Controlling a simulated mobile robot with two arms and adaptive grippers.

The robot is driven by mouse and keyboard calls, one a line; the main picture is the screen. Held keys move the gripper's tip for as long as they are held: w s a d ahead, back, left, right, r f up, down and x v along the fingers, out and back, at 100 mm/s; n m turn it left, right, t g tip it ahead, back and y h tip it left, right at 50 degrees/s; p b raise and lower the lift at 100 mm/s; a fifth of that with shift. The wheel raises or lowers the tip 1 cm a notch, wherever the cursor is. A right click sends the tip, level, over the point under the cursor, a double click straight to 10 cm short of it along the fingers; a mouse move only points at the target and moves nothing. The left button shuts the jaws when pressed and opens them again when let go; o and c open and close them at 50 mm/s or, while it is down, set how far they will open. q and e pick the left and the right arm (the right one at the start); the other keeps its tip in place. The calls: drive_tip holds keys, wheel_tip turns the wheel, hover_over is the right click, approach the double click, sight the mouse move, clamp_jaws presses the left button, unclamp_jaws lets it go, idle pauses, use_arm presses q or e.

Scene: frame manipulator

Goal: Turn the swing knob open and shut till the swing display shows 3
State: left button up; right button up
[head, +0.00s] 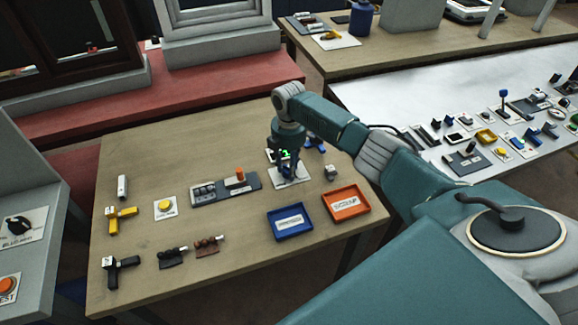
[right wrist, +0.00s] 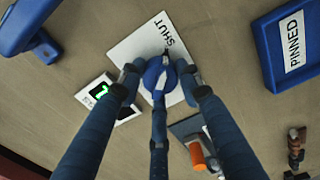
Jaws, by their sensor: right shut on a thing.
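The swing knob (right wrist: 153,72) is blue and round with a pointed tip. It sits on a white plate (right wrist: 128,45) marked SHUT, and its tip points roughly towards that word. My right gripper (right wrist: 160,80) is shut on the knob, one finger on each side. In the head view my right gripper (head: 287,165) hides most of the knob above the white plate (head: 293,182). A small display (right wrist: 102,91) with a green figure stands beside the plate; I cannot read the figure surely. My left gripper is not in view.
A blue tray (head: 274,235) and an orange tray (head: 363,206) stand in front of the plate. A grey panel with an orange-topped peg (head: 240,174) is to the left. A blue fixture (right wrist: 28,25) is close by.

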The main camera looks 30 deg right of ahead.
drive_tip(key=m+p, duration=0.1)
drive_tip(key=m, duration=0.2)
drive_tip(key=shift+r+p, duration=0.1)
drive_tip(key=shift+p, duration=0.25)
drive_tip(key=m+p, duration=0.2)
drive_tip(key=m, duration=0.3)
drive_tip(key=shift+m, duration=0.3)
drive_tip(key=m+p, duration=0.1)
drive_tip(key=m, duration=0.3)
drive_tip(key=shift+p, duration=0.4)
drive_tip(key=shift+m+p, duration=0.45)
drive_tip(key=shift+m, duration=1.75)
